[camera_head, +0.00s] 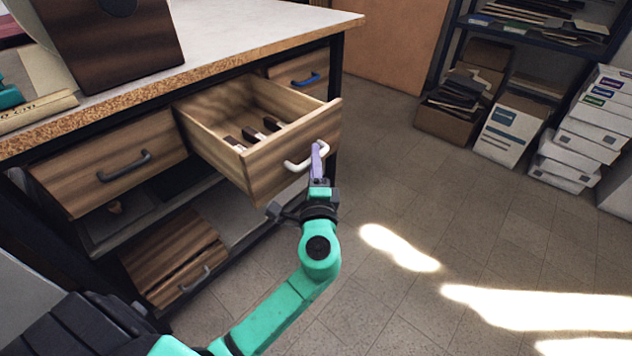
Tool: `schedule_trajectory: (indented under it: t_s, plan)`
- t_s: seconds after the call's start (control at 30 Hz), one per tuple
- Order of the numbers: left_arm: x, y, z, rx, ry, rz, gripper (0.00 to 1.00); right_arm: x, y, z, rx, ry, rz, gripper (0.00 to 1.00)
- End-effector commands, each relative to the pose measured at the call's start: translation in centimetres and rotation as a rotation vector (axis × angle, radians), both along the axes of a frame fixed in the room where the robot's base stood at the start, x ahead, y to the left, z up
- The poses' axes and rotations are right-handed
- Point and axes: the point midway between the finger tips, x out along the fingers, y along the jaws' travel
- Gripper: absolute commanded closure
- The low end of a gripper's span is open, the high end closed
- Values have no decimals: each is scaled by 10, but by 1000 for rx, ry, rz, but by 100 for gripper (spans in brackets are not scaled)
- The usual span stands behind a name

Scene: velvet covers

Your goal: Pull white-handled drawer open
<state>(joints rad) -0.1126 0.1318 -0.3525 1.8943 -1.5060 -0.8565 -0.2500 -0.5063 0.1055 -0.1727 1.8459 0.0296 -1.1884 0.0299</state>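The white-handled drawer (265,165) is in the middle of the camera_head view and stands well out from the cabinet. Its inside shows several small dark and pale items. Its white handle (294,166) is on the front panel. My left gripper (317,160), with purple fingers, is at the right part of this handle and appears shut on it. The fingers are seen nearly edge-on and overlap, so the far finger is hidden. My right gripper is not in view.
A closed drawer with a dark handle (124,167) is on the left, and one with a blue handle (306,80) is behind. A dark wooden box (110,45) stands on the worktop (230,35). Cartons (508,128) and stacked white boxes (585,130) line the right. The floor (420,190) between is clear.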

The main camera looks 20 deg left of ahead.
Motion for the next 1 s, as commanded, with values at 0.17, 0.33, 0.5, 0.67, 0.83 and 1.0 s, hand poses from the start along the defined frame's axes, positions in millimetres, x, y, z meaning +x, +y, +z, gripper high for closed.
schedule_trajectory:
  t_s: [0.17,0.33,0.5,0.67,0.83,1.0]
  plan:
    - [-29,-16,-6,-3,4,-4,70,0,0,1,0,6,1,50]
    - [-65,-34,-12,-3,4,-2,70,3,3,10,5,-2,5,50]
    - [-102,-54,-17,-3,4,-2,70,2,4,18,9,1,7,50]
    - [-118,-62,-17,-2,1,-1,70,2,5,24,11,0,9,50]
    - [-120,-63,-17,-2,0,0,70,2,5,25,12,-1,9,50]
    - [-120,-63,-17,-2,0,0,70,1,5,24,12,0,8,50]
